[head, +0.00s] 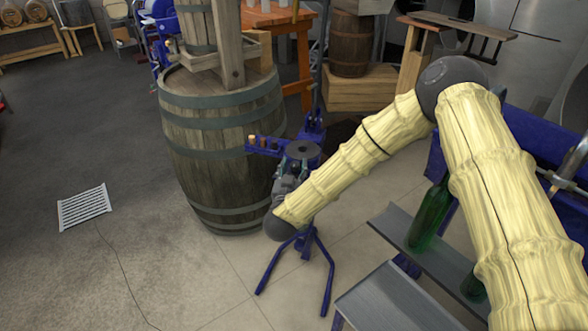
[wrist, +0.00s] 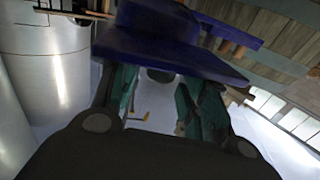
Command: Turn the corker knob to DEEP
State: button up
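The blue corker (head: 312,128) stands on splayed legs beside the large barrel. A dark round disc (head: 303,150) sits on it; I cannot tell whether this is the knob. My gripper (head: 289,183) is at the corker, just below the disc, partly hidden by my arm. In the wrist view the fingers of my gripper (wrist: 158,98) are spread apart. A blue plate of the corker (wrist: 170,50) crosses in front of them. A small dark part (wrist: 160,75) shows between the fingers, with a gap around it. No DEEP marking is legible.
The large barrel (head: 222,140) stands close to the left of the corker. A grey metal shelf (head: 385,300) and green bottles (head: 430,215) are at the lower right, under my arm. A white floor grate (head: 84,207) lies at the left, where the floor is mostly free.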

jog(key=c, duration=0.7)
jog(key=shift+y, duration=0.3)
jog(key=shift+d+r+n+y, duration=0.1)
jog(key=shift+n+y, duration=0.6)
jog(key=shift+y, duration=0.1)
jog(key=n+y, duration=0.1)
jog(key=y, duration=0.1)
jog(key=n+y+b, duration=0.1)
jog(key=y, duration=0.1)
jog(key=n+y, duration=0.1)
jog(key=shift+w+d+n+g+y+b, duration=0.1)
jog(key=shift+d+n+g+y+b, duration=0.2)
jog(key=shift+d+n+y+b, duration=0.1)
jog(key=shift+w+d+n+g+y+b, duration=0.15)
jog(key=shift+n+g+y+b, duration=0.35)
jog(key=shift+n+y, duration=0.5)
jog(key=shift+s+d+n+g+y+b, duration=0.1)
jog(key=shift+n+g+y+b, duration=0.35)
jog(key=shift+y, duration=0.85)
jog(key=shift+n, duration=0.25)
